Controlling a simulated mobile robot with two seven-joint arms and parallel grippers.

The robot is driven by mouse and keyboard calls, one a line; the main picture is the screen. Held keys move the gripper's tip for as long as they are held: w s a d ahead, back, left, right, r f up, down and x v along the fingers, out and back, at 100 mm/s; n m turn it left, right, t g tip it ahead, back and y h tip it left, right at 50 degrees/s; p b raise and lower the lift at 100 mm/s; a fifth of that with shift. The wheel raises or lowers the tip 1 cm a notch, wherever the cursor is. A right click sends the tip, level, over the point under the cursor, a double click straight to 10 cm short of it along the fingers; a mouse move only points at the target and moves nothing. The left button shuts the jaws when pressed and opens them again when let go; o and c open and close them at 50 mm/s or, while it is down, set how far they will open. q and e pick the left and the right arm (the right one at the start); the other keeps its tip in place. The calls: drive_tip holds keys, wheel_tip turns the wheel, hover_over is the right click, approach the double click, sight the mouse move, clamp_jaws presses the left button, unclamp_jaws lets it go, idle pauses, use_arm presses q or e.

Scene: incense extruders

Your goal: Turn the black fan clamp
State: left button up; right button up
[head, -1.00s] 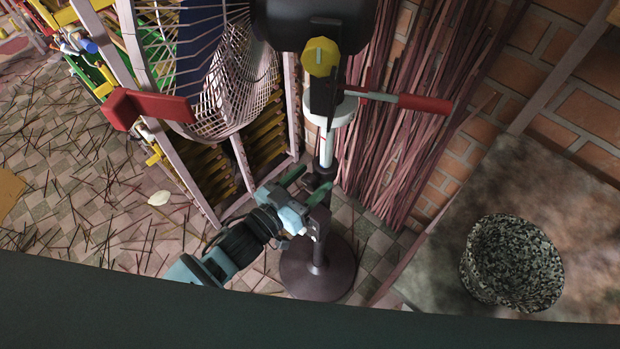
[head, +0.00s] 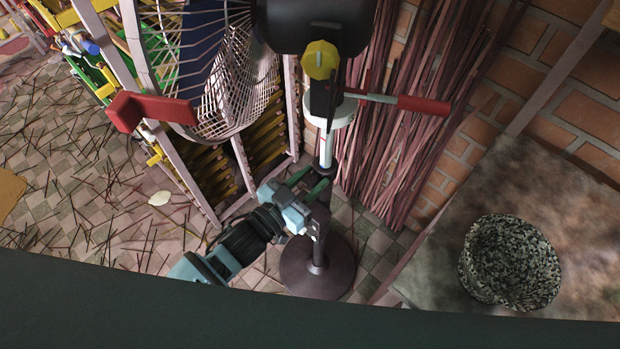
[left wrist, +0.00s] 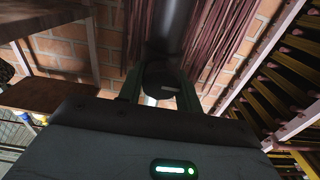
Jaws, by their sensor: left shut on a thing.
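The fan stands on a dark pole with a round base (head: 317,266). The black fan clamp (head: 326,171) is a dark collar on the pole, below the pale upper tube. My left gripper (head: 317,180) reaches it from the lower left, its green fingers shut on the clamp. In the left wrist view the dark round clamp (left wrist: 160,80) sits between the two fingers, with the pole behind it. The fingers partly hide the clamp in the head view. My right gripper is not in view.
Above are the fan's wire cage (head: 225,100), black motor housing (head: 310,25), yellow knob (head: 320,60) and a red-handled lever (head: 423,105). Incense sticks (head: 385,150) lean close behind the pole. A speckled bowl (head: 510,262) stands on a slab at right. Loose sticks litter the floor at left.

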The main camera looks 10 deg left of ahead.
use_arm(q)
drive_tip(key=shift+m, duration=1.3)
drive_tip(key=o, duration=1)
drive_tip(key=shift+v, duration=3.9)
